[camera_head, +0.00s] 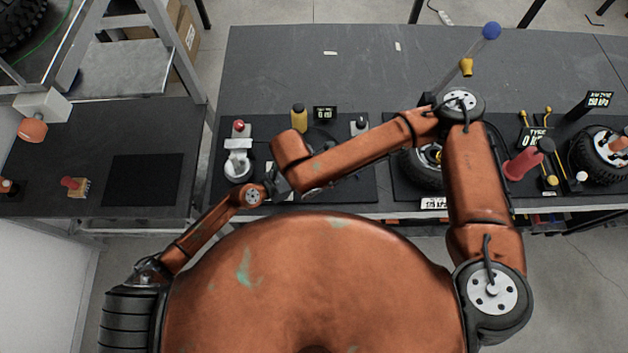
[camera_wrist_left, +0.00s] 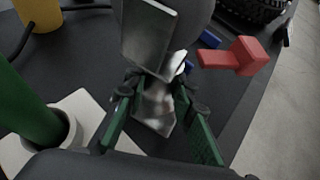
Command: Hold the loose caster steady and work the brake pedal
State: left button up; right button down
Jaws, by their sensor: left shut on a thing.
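My left gripper (camera_head: 278,183) reaches in low from the left, beside the right arm's end. In the left wrist view its green-padded fingers (camera_wrist_left: 159,88) are shut on a grey metal part of the caster (camera_wrist_left: 152,38). A broad plate and a rounded grey part rise above the fingers. A red block with a short arm (camera_wrist_left: 238,56), perhaps the brake pedal, lies right of the caster, apart from the left fingers. Small blue pieces show near it; I cannot tell what they belong to. My right gripper (camera_head: 312,188) is mostly hidden under its own arm, so its fingers are unclear.
A white holder (camera_head: 238,165) stands left of the left gripper; in the left wrist view a green cylinder (camera_wrist_left: 28,105) stands in a white ring. A yellow bottle (camera_head: 299,118) stands behind. A tyre (camera_head: 420,170) lies right. The back of the dark bench (camera_head: 350,75) is mostly clear.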

dwell(0.3)
pick_arm(q)
jog(key=o, duration=0.9)
jog(key=shift+o, duration=0.2)
jog(key=o, duration=0.5)
jog(key=shift+c, duration=0.2)
